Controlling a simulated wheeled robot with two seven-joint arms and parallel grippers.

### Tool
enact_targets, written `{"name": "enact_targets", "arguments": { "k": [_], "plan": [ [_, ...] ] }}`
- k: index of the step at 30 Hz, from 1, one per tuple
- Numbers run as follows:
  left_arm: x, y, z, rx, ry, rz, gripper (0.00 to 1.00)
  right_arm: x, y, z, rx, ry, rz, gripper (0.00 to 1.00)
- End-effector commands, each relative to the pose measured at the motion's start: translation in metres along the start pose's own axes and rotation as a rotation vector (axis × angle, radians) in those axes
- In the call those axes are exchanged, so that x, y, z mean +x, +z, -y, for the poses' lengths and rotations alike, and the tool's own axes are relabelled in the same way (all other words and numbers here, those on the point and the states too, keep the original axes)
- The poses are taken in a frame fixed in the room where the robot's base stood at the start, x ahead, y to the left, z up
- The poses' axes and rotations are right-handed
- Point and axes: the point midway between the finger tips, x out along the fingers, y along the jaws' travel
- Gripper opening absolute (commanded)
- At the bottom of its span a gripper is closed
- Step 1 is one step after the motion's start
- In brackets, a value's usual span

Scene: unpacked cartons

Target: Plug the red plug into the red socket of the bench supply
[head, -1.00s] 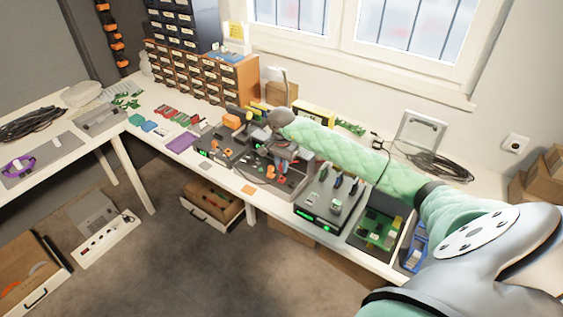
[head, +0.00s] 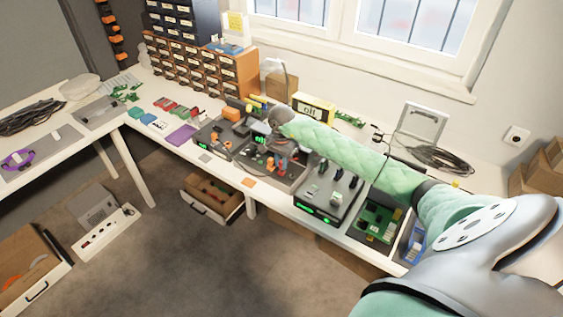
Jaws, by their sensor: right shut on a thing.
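My right arm comes in from the right, and its gripper (head: 281,152) is over the middle of the bench. It is shut on a small, partly hidden thing with a reddish tint, which I take to be the red plug. A dark unit with a green display (head: 262,138) stands right behind the gripper. Another dark unit with green lights (head: 318,208) stands to the right, with several dark-handled items on top. My left gripper is not in view.
A green circuit board (head: 380,219) is to the right. Drawer cabinets (head: 215,70) fill the back left. An open drawer (head: 212,202) juts out under the bench.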

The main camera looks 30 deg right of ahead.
Motion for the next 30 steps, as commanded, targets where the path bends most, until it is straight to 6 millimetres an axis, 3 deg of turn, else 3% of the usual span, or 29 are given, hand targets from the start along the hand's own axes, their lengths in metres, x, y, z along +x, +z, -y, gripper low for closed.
{"name": "enact_targets", "arguments": {
  "k": [30],
  "plan": [
    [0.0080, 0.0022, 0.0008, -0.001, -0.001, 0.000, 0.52, -0.0006, 0.0005, 0.0001, 0.000, 0.000, 0.000, 0.00]
  ]
}}
